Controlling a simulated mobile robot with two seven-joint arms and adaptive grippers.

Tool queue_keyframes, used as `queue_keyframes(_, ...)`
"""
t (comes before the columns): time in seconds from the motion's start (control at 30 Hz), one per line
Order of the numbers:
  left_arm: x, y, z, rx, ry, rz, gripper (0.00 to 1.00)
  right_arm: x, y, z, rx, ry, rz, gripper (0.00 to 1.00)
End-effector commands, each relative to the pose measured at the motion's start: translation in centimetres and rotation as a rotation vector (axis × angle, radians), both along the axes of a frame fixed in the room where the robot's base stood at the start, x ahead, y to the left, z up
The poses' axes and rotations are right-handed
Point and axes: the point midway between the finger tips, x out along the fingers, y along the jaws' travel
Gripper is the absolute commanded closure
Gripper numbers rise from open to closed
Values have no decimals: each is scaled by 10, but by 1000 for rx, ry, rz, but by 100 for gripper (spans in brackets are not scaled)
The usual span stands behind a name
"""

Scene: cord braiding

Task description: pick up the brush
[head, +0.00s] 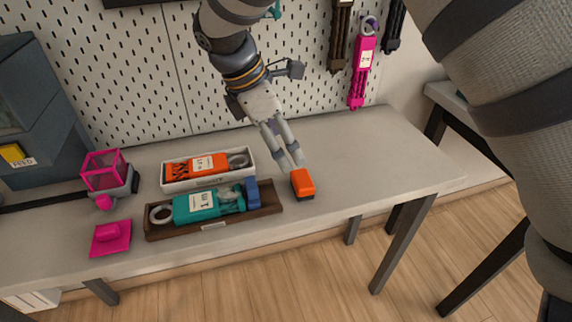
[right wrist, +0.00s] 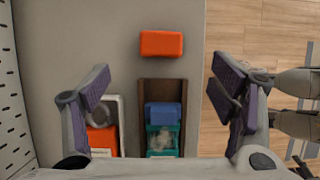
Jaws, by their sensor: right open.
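An orange block with a dark underside (head: 303,184), which looks like the brush, lies on the grey table just right of the wooden tray. It also shows as an orange block (right wrist: 161,43) at the top middle of the right wrist view. My right gripper (head: 291,164) is above the table, its fingertips just behind and above the block in the head view. It is open and empty; its fingers stand wide apart at the left and right of the wrist view (right wrist: 160,88). The block is beyond the fingertips there, not between them. My left gripper does not show.
A wooden tray (head: 165,233) holds a teal labelled item (head: 190,208) and a blue block (head: 252,193). Behind it, a white tray (head: 180,187) holds an orange item. Pink pieces (head: 110,238) lie left. The table right of the orange block is clear; a pegboard (head: 130,60) stands behind.

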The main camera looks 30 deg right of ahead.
Motion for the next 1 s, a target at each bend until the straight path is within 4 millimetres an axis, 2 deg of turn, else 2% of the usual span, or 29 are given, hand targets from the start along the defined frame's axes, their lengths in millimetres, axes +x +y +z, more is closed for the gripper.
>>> queue_keyframes(0.07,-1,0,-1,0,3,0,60,-1,-4,-6,-6,8,5,22)
queue_keyframes(0.2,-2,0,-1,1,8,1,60,-5,-16,-37,-6,11,5,22)
queue_keyframes(0.43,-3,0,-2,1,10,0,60,-7,-27,-69,-5,8,3,22)
queue_keyframes(0.6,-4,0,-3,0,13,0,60,-10,-37,-101,-5,9,2,22)
queue_keyframes(0.7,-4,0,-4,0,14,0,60,-10,-41,-110,-5,6,3,22)
queue_keyframes(0.9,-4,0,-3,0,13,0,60,-10,-41,-110,-4,4,2,22)
queue_keyframes(0.93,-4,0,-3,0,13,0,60,-10,-41,-110,-4,4,2,24)
queue_keyframes(1.0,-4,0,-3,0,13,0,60,-10,-41,-110,-4,4,2,40)
